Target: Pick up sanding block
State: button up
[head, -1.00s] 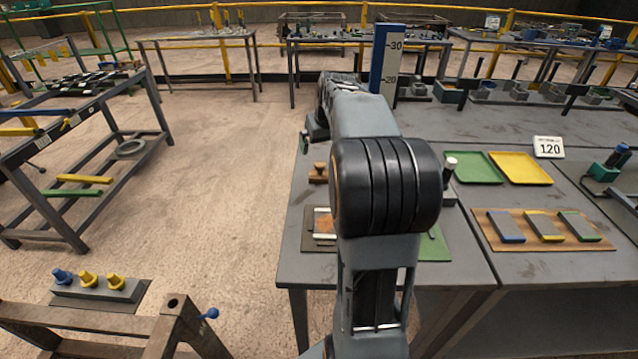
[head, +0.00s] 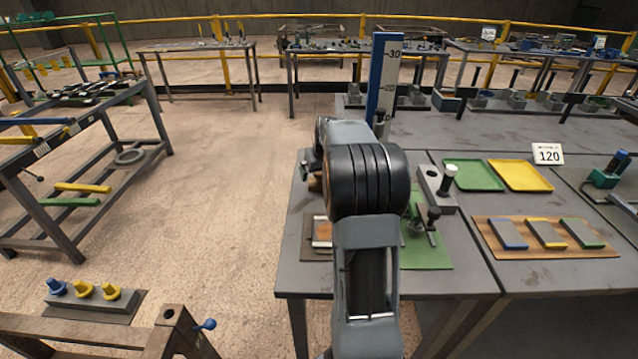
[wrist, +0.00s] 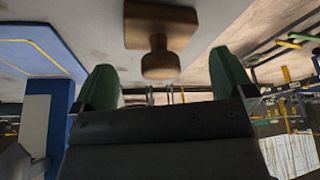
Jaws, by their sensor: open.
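The sanding block (wrist: 160,25) is a brown wooden block with a round knob. In the wrist view, which is upside down, it is at the top centre, knob pointing down the picture. In the head view the block (head: 315,183) shows only as a brown sliver left of my arm, on the grey table. My gripper (wrist: 165,80) has two green fingers, spread apart and empty. The knob appears between the fingertips in the picture, but apart from both. In the head view my own arm hides the gripper.
A blue-and-white height scale (head: 385,75) stands behind my arm; its blue side fills the left of the wrist view. A green mat with a clamp (head: 432,225) and a framed brown plate (head: 320,232) lie near the table front. Trays (head: 520,175) are to the right.

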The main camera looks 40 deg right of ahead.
aim_at(318, 176)
jog(key=x, duration=0.3)
jog(key=shift+w+f, duration=0.15)
jog(key=shift+f, duration=0.05)
jog(key=shift+c, duration=0.3)
jog(key=c, duration=0.8)
jog(key=shift+o, duration=0.2)
jog(key=shift+r, duration=0.1)
jog(key=shift+r, duration=0.4)
notch_tip(318, 176, up, 2)
jog(key=shift+r, duration=0.15)
jog(key=s+d+r, duration=0.2)
jog(key=s+r, duration=0.3)
jog(key=r, duration=0.1)
jog(key=shift+r, duration=0.2)
jog(key=s+d+r, duration=0.1)
jog(key=s, duration=0.1)
jog(key=s+d+r, duration=0.1)
jog(key=s, duration=0.2)
jog(key=s+d+r, duration=0.1)
jog(key=s, duration=0.2)
jog(key=shift+r, duration=0.2)
